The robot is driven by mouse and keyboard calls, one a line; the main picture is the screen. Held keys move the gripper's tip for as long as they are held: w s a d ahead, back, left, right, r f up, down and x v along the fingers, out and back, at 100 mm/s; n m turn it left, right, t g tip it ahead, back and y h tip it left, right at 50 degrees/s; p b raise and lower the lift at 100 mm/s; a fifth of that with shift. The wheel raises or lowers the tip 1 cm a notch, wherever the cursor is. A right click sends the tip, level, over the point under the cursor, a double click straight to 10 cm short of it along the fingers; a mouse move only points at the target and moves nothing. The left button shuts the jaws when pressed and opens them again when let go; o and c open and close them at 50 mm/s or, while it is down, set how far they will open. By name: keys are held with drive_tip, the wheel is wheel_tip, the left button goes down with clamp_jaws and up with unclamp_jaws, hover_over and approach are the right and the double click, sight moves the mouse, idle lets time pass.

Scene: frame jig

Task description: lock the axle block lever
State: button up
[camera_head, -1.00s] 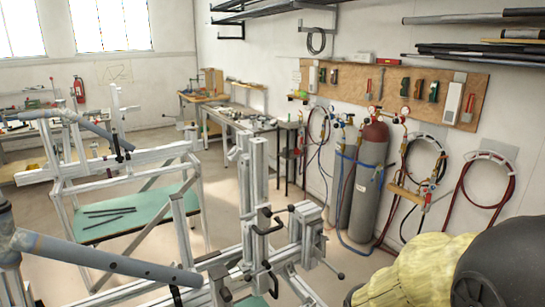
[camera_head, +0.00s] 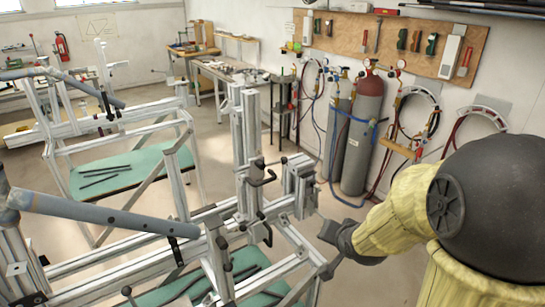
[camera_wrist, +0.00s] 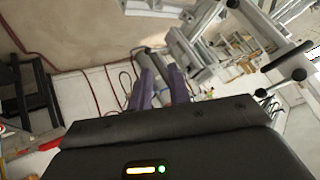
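The likely axle block (camera_head: 300,186) is the metal block at the right end of the near frame jig in the head view. In the wrist view a black-handled lever (camera_wrist: 287,57) with a round knob shows at the upper right, beside the metal jig parts. Which lever belongs to the axle block is not clear.
Black clamp handles (camera_head: 262,174) stand out from the jig's uprights. A grey tube (camera_head: 105,216) lies along the near jig's left part. Gas cylinders (camera_head: 362,135) with hoses stand by the wall behind my arm. Open floor lies between jig and cylinders.

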sight(278, 162)
drive_tip(key=w+a+r+m+t+y, duration=0.5)
drive_tip(key=w+r+m+y, duration=0.1)
drive_tip(key=r, duration=0.4)
drive_tip(key=w+y, duration=0.1)
drive_tip(key=y, duration=0.1)
drive_tip(key=shift+a+t+y, duration=0.25)
drive_tip(key=shift+t+y, duration=0.15)
drive_tip(key=shift+w+p, duration=0.1)
drive_tip(key=shift+p, duration=0.2)
drive_tip(key=p+x, duration=0.5)
drive_tip(key=x, duration=1.1)
drive_tip(key=shift+w+a, duration=0.15)
drive_tip(key=shift+w, duration=0.25)
drive_tip(key=shift+w+a, duration=0.15)
drive_tip(key=shift+a, duration=0.1)
clamp_jaws()
